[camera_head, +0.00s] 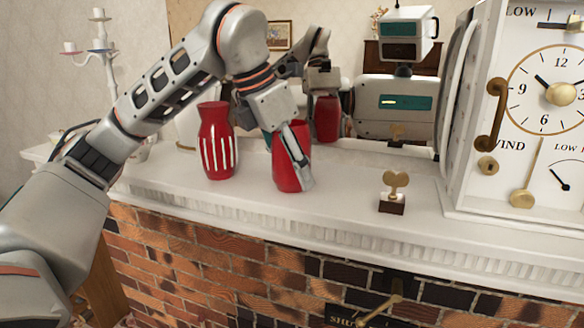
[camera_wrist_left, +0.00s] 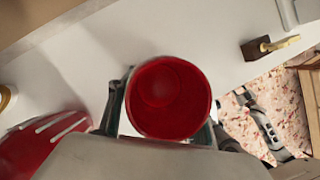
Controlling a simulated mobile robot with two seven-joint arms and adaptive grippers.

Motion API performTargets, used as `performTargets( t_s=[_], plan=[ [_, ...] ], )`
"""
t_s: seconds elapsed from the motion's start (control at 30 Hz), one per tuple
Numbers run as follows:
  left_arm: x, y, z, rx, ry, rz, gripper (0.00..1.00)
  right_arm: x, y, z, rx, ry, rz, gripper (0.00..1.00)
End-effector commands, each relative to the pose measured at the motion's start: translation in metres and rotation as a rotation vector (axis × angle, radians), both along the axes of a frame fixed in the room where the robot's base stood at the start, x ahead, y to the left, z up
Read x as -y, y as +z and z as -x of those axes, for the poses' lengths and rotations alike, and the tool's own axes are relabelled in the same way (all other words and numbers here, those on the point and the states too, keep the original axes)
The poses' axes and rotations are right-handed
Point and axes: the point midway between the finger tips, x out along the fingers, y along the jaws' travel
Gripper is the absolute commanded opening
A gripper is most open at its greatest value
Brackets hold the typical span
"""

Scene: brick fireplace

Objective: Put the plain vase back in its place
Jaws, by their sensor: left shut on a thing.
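The plain red vase (camera_head: 286,168) is upright at the mantel, right of the striped vase. My left gripper (camera_head: 298,160) is shut on it, with a finger across its right side. In the left wrist view I look down into the round mouth of the plain vase (camera_wrist_left: 168,98), with the fingers on either side of it. Whether its base touches the mantel is hard to tell. A red vase with white stripes (camera_head: 216,142) stands on the mantel to its left; it also shows in the left wrist view (camera_wrist_left: 40,150). My right gripper is not in view.
The white mantel (camera_head: 340,205) is clear between the plain vase and a small brass key on a dark block (camera_head: 392,190). A large white clock (camera_head: 520,110) stands at the right. A mirror behind reflects me and the vase. A white candelabra (camera_head: 100,50) is at the far left.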

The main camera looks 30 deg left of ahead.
Motion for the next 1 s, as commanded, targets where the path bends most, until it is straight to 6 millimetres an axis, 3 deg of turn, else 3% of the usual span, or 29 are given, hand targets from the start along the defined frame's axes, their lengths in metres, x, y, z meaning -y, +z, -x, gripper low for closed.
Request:
performTargets(
  t_s=[0.03,0.07,0.1,0.57,1.0],
  plan=[
    [0.000,-0.002,0.000,0.000,0.000,0.000,0.17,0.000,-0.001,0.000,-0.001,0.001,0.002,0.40],
    [0.000,-0.002,0.000,-0.001,0.000,0.000,0.56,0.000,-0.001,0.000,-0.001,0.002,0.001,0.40],
    [0.000,-0.002,0.000,-0.001,0.000,0.000,0.65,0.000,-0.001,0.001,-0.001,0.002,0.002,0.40],
    [-0.001,0.005,0.001,0.001,0.001,0.000,0.65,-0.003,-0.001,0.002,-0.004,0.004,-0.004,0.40],
    [-0.012,0.069,0.025,0.003,0.003,0.000,0.65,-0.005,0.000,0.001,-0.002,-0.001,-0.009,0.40]
  ],
)
